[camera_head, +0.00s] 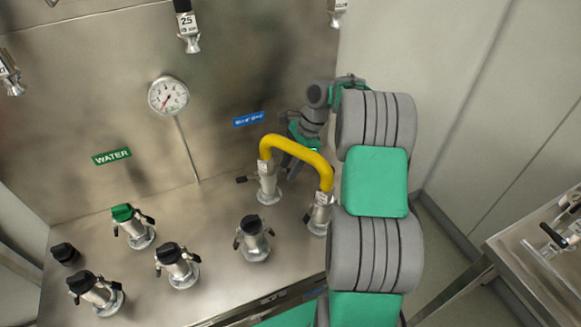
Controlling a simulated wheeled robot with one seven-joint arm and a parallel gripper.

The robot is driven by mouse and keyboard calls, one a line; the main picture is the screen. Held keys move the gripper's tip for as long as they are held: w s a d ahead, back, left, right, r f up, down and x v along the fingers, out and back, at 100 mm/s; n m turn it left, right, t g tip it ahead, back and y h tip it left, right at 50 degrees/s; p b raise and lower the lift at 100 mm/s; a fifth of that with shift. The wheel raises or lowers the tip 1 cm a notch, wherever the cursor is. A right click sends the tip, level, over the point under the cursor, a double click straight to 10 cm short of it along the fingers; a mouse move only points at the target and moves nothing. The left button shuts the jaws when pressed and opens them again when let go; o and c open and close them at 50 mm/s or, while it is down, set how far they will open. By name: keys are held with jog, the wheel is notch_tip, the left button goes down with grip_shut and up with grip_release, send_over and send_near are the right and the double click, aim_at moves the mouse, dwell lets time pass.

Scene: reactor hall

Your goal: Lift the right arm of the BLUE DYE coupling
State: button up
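The blue label (248,119), its small print hard to read, is on the steel back panel. Below it stands a silver coupling (268,188) with one end of a yellow hose (300,152) seated on its top. Its left arm (242,179) sticks out sideways with a dark tip. Its right arm is largely hidden behind the hose and my gripper, so its position cannot be told. My gripper (293,158) is behind the hose, just right of this coupling. Its fingers are mostly hidden, so I cannot tell whether they are open or touch the arm.
The hose's other end sits on a second coupling (320,212), close to my arm. Several capped couplings stand left on the steel deck, one with a green cap (122,212) below the WATER label (111,156). A gauge (168,96) is on the panel. Another bench (530,250) is at right.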

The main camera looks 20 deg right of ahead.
jog(key=shift+c, duration=0.3)
grip_shut()
dwell(0.3)
jog(key=h+b, duration=0.2)
jog(key=b, duration=0.2)
jog(key=shift+a, duration=0.1)
jog(key=shift+r+h+b, duration=0.4)
jog(key=shift+b, duration=0.3)
jog(key=shift+r, duration=0.2)
